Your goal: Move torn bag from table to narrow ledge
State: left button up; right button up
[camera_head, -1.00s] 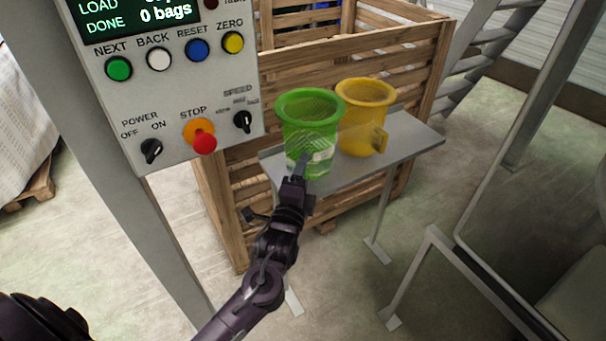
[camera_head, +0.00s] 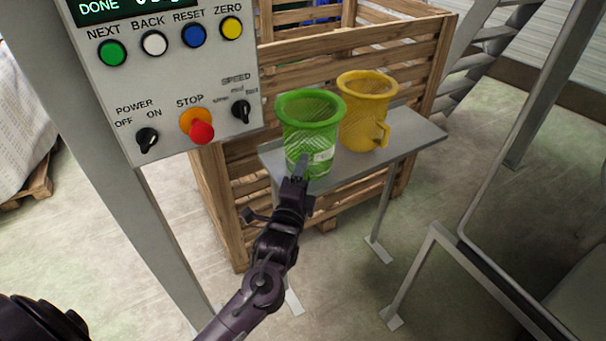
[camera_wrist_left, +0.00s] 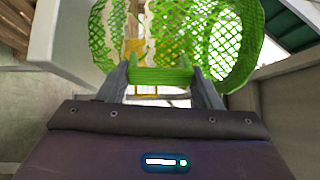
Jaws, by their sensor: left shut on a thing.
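A green net bag (camera_head: 308,130) with a wide round rim and a white label shows in the head view, upright at the left end of a narrow grey ledge (camera_head: 415,140). I cannot tell whether its base touches the ledge. My left gripper (camera_head: 301,168) is shut on the bag's near side, low down. In the left wrist view a green band (camera_wrist_left: 162,76) lies between the fingers, and the mesh (camera_wrist_left: 215,40) behind it shows a gap. A yellow net bag (camera_head: 366,110) with a side tab stands on the ledge just right of the green one. My right gripper is out of view.
A slatted wooden crate (camera_head: 405,50) stands behind the ledge. A control panel (camera_head: 170,85) on a grey post is close on the left. A metal frame (camera_head: 435,245) stands at the right. The ledge's right end is bare.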

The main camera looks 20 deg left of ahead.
pick_arm(q)
jog(key=shift+f, duration=0.2)
jog(key=o, duration=1.6)
jog(key=shift+s, duration=0.15)
jog(key=s+d+p, duration=0.1)
jog(key=s+p, duration=0.2)
jog(key=s, duration=0.4)
jog(key=shift+f+p, duration=0.4)
jog(key=shift+f, duration=0.05)
jog(key=shift+f, duration=0.1)
dwell(0.6)
